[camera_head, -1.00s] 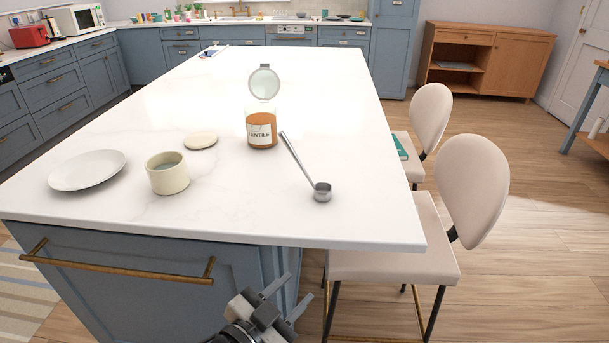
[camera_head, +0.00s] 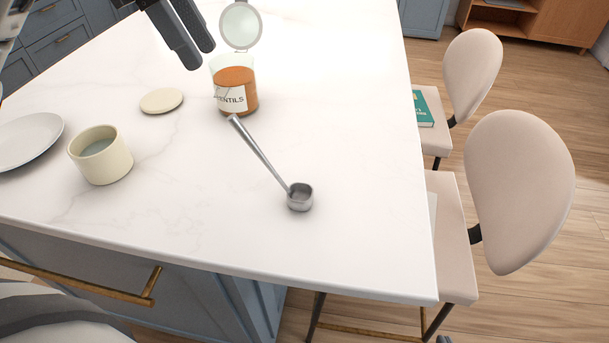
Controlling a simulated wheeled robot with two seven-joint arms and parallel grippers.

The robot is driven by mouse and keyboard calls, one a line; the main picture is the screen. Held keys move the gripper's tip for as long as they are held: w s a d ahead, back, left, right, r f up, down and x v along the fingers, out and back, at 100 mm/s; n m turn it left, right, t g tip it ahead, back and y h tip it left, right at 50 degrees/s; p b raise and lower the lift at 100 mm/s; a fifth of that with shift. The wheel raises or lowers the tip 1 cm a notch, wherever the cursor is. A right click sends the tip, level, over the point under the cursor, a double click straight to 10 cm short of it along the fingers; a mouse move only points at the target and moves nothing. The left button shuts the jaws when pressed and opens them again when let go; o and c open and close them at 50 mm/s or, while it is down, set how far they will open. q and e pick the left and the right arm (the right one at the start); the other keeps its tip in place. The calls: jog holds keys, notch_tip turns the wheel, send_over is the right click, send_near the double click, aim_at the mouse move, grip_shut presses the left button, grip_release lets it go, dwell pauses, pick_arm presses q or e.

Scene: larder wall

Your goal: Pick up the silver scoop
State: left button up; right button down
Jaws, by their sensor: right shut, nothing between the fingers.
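The silver scoop (camera_head: 299,197) lies on the white island top. Its small round cup is nearest me and its long handle (camera_head: 258,152) runs up and left to the front of the lentil jar (camera_head: 236,90). My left gripper (camera_head: 197,58) is above the counter at the top left, left of the jar and clear of the scoop. Its two dark fingers lie close together, and the gap between them is hard to judge. Only a dark tip of what appears to be my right gripper (camera_head: 444,339) shows at the bottom edge, far below and right of the scoop.
The jar's lid (camera_head: 241,26) stands open. A cream disc (camera_head: 161,101), a cream cup (camera_head: 100,155) and a white plate (camera_head: 30,140) are on the left of the counter. Two chairs (camera_head: 518,190) stand along its right edge. Counter right of the scoop is clear.

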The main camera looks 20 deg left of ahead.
pick_arm(q)
send_over(252, 150)
jog(key=a, duration=0.2)
notch_tip(252, 150, down, 9)
jog(key=shift+f, duration=0.15)
jog(key=shift+a+x, duration=0.15)
jog(key=shift+x, duration=1.2)
jog(key=shift+a+x, duration=0.15)
jog(key=shift+x, duration=1.2)
jog(key=shift+w+f, duration=0.1)
grip_shut()
